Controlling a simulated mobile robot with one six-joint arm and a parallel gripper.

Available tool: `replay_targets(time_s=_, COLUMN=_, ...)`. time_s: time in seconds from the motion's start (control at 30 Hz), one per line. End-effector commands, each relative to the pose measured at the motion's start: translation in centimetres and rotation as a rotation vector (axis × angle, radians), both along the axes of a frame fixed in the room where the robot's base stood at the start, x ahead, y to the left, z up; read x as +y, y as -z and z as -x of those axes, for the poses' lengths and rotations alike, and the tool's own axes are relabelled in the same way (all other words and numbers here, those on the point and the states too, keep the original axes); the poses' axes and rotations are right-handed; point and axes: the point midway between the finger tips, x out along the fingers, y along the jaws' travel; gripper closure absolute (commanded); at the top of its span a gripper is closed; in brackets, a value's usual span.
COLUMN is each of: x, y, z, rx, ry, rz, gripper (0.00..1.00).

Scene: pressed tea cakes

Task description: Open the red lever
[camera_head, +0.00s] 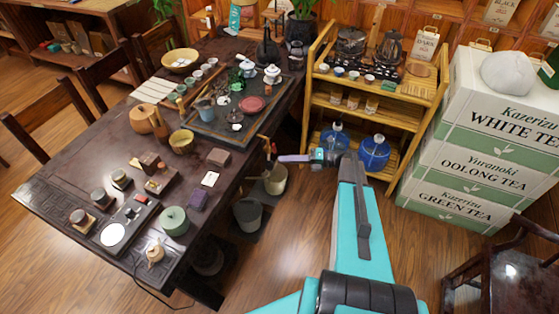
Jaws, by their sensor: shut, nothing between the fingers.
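A small red lever (274,149) shows at the right edge of the dark tea table, above a cream bucket. It is small in the picture, and its exact position is hard to tell. My gripper (282,158) is at the end of my turquoise arm, with its purple fingers pointing left. The fingers are shut with nothing between them. Their tips are close beside and slightly below the lever in the picture; I cannot tell whether they touch it.
The dark table (90,160) bears teaware and tea cakes. A cream bucket (275,182) and a grey bucket (248,214) stand beside it. A bamboo shelf (400,96) with blue water jugs (374,154) and stacked tea boxes (470,150) stand right. Floor in front is clear.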

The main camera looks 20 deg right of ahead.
Motion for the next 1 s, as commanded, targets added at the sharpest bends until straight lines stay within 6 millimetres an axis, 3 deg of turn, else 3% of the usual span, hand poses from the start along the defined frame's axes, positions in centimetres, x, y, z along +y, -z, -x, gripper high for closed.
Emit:
replay_targets(time_s=0.2, x=-3.0, y=-0.1, z=1.5, rx=-0.002, ry=0.002, rz=0.001, gripper=1.00)
replay_targets(time_s=0.4, x=-4.6, y=-0.4, z=2.4, rx=-0.001, ry=0.001, rz=0.000, gripper=1.00)
replay_targets(time_s=1.0, x=-5.1, y=-0.5, z=2.7, rx=0.000, ry=0.001, rz=0.001, gripper=1.00)
